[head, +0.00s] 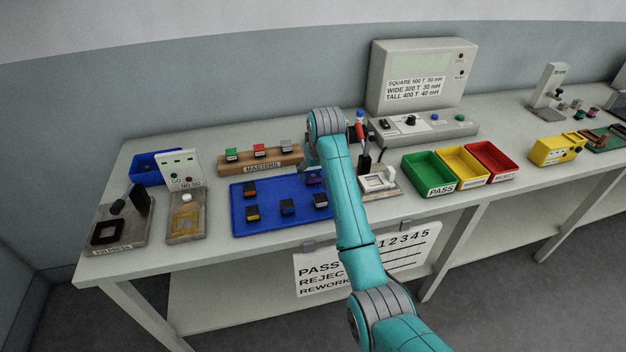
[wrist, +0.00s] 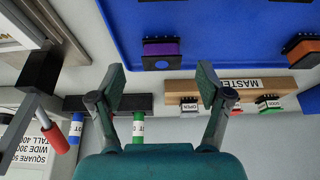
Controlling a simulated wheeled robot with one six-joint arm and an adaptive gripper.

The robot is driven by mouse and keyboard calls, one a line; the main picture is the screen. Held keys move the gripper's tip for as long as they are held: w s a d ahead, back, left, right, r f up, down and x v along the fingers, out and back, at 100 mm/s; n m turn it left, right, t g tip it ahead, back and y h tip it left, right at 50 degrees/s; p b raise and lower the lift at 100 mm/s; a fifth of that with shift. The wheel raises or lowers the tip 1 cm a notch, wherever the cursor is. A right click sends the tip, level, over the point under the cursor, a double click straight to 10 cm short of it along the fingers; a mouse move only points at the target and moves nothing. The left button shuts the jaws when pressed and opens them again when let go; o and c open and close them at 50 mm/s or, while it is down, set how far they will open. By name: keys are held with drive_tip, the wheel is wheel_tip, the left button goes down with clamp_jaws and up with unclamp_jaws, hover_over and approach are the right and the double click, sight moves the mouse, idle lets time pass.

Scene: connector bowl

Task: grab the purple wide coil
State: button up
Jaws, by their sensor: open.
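The purple wide coil (wrist: 162,49) has a purple winding between black flanges. It sits on the blue tray (wrist: 215,30) near the tray's edge in the wrist view. In the head view the coil (head: 314,179) is at the tray's back right, partly covered by my arm. My gripper (wrist: 160,76) is open and empty. In the wrist view the coil appears between and just beyond the fingertips, apart from both. The gap in depth is hard to tell. In the head view my gripper is largely hidden by my arm.
An orange coil (wrist: 303,50) and other coils share the tray. The wooden MASTERS block (head: 262,161) with three coils stands behind it. A black stand with a red-handled probe (wrist: 54,136) is close by. Green, yellow and red bins (head: 430,185) stand to the right.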

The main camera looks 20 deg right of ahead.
sight(313, 176)
drive_tip(key=shift+w+x, duration=0.25)
drive_tip(key=shift+x, duration=2)
drive_tip(key=shift+a+r, duration=0.1)
drive_tip(key=c, duration=1.2)
